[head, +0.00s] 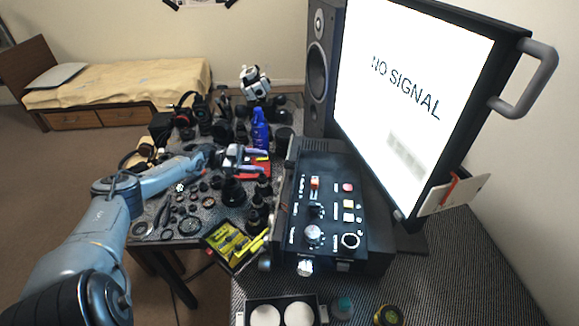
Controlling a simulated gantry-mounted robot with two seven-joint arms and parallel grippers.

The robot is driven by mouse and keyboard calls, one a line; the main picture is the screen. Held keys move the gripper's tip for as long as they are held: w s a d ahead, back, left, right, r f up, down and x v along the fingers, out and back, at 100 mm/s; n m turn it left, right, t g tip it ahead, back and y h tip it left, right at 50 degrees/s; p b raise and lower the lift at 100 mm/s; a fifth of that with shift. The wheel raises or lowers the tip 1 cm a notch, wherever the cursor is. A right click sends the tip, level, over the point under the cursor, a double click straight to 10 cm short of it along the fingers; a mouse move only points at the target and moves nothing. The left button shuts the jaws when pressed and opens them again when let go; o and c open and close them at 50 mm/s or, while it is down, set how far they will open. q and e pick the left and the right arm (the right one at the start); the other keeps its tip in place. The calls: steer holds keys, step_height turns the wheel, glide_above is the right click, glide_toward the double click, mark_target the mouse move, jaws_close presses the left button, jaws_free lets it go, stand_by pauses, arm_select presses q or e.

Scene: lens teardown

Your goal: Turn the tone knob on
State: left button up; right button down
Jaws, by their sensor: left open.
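A black control box (297,172) sits on the dark bench, its sloped top carrying knobs, buttons and small labels. A large silver knob (312,232) is at its lower left, a ringed round control (350,240) is to the right of that, and another silver knob (305,266) is at the near edge. The labels are too small to tell which is the tone knob. My left gripper (262,162) is open over the cluttered table, left of the box and apart from its knobs. My right gripper is not in view.
A monitor (400,90) reading "NO SIGNAL" stands behind the box, beside a black speaker (320,65). Lens parts, a blue bottle (260,130) and a yellow tool tray (232,243) crowd the left table. A case with white discs (265,315) lies in front. The right bench is mostly clear.

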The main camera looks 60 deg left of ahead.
mark_target(290, 165)
arm_select(q)
steer(key=b+x, duration=0.1)
steer(key=x, duration=0.8)
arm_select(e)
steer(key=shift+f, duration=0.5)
arm_select(q)
steer(key=c, duration=1.1)
steer(key=shift+o, duration=0.2)
steer(key=shift+m, duration=0.3)
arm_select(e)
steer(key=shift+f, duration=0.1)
arm_select(q)
steer(key=m+b, duration=0.1)
steer(key=m, duration=0.4)
steer(key=shift+f, duration=0.1)
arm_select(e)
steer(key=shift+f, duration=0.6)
arm_select(q)
steer(key=m+b, duration=0.2)
steer(key=m, duration=0.4)
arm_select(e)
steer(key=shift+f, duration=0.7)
